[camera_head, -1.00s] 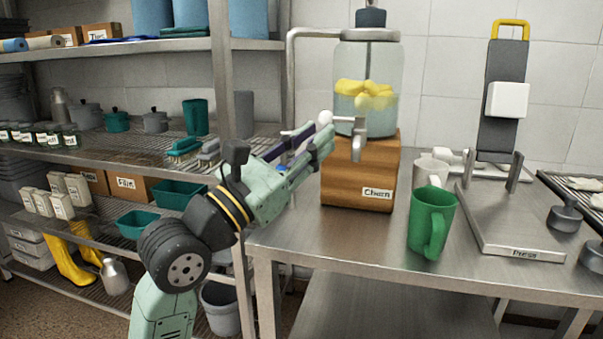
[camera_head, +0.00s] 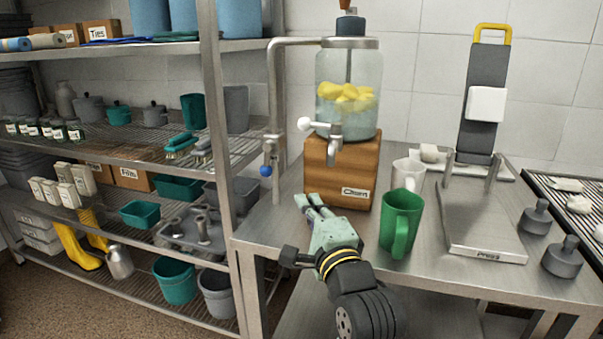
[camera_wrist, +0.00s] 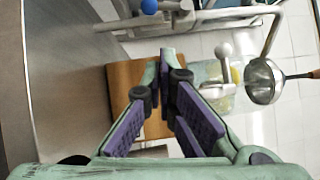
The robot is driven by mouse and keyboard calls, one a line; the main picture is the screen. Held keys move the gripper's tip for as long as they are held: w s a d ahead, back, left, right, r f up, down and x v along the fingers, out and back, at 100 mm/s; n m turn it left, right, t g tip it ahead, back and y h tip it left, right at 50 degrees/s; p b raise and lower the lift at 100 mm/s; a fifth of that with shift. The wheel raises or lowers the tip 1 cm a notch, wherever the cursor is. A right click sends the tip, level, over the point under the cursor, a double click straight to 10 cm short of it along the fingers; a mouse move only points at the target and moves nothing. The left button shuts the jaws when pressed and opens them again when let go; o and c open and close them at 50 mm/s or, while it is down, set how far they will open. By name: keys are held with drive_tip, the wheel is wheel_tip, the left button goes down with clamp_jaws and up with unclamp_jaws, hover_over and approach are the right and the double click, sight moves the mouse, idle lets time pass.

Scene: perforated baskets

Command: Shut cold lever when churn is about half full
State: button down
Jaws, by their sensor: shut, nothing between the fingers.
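The churn (camera_head: 349,120) is a glass jar of clear liquid with yellow lumps floating around mid-height; the exact level is hard to read. It sits on a wooden stand (camera_head: 322,172) labelled "Churn". The cold lever (camera_head: 266,168), with a blue ball, points down from the metal pipe left of the churn. The blue ball also shows in the wrist view (camera_wrist: 148,7). My gripper (camera_head: 309,202) is shut and empty, low in front of the stand, right of and below the lever, touching neither visibly. Its fingertips meet in the wrist view (camera_wrist: 167,62).
A white-knobbed spigot (camera_head: 318,127) juts from the churn's front. A press (camera_head: 484,225) is further right. Shelving (camera_head: 215,200) stands left.

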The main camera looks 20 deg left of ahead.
drive_tip(key=shift+w+d+f+h, duration=0.15)
drive_tip(key=shift+w+f+h, duration=0.05)
drive_tip(key=shift+f+h, duration=0.1)
drive_tip(key=p, duration=0.3)
approach(276, 164)
drive_tip(key=w+d, duration=0.2)
drive_tip(key=w, duration=0.1)
drive_tip(key=shift+w+a+r+p, duration=0.1)
drive_tip(key=shift+w+a+p, duration=0.1)
drive_tip(key=shift+a, duration=0.55)
drive_tip(key=shift+w+a+f+p, duration=0.1)
drive_tip(key=shift+w+a+p, duration=0.1)
drive_tip(key=shift+a, duration=0.5)
drive_tip(key=shift+w+a+r+p, duration=0.1)
drive_tip(key=shift+w+a+p, duration=0.1)
drive_tip(key=shift+a, duration=0.55)
